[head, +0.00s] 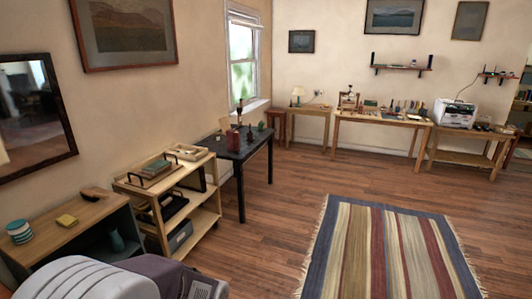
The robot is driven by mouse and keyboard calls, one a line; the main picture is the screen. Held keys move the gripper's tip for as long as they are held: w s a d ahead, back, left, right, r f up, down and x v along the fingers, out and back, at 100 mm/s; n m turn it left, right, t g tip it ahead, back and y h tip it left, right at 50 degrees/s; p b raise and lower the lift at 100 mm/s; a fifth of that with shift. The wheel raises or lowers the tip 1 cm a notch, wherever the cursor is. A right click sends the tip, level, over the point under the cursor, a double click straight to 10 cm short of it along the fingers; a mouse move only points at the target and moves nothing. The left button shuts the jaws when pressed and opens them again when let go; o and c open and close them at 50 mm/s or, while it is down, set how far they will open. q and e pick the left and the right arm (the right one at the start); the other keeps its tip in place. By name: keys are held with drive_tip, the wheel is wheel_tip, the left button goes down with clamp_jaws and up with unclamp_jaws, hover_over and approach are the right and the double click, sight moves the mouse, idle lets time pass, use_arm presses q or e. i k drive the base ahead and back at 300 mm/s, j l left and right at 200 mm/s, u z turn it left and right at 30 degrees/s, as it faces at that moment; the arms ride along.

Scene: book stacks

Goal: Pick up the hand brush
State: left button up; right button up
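A small brown, elongated object (95,193), which looks like a wooden hand brush, lies on top of the low wooden cabinet (45,249) at the left. It is small in the head view, so I cannot make out its bristles clearly. It lies near the cabinet's far right end, close to the wall. Neither of my grippers shows in this view.
A yellow block (67,220) and a teal striped container (19,231) share the cabinet top. A wooden trolley (205,223) and black table (256,141) stand beyond. A pale, ribbed shape (82,281) fills the lower left. Floor around the striped rug (385,250) is open.

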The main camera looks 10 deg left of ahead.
sight(89, 195)
drive_tip(key=i+j+u, duration=0.15)
drive_tip(key=i+u, duration=0.2)
drive_tip(key=i, duration=0.3)
drive_tip(key=i+u, duration=0.35)
drive_tip(key=i, duration=0.35)
drive_tip(key=i+l+u, duration=0.2)
drive_tip(key=i+u, duration=0.15)
drive_tip(key=i, duration=0.3)
drive_tip(key=i+j+u, duration=0.1)
drive_tip(key=i+u, duration=0.7)
drive_tip(key=i, duration=0.15)
drive_tip(key=i+l+u, duration=0.2)
drive_tip(key=i+u, duration=0.15)
drive_tip(key=i, duration=0.15)
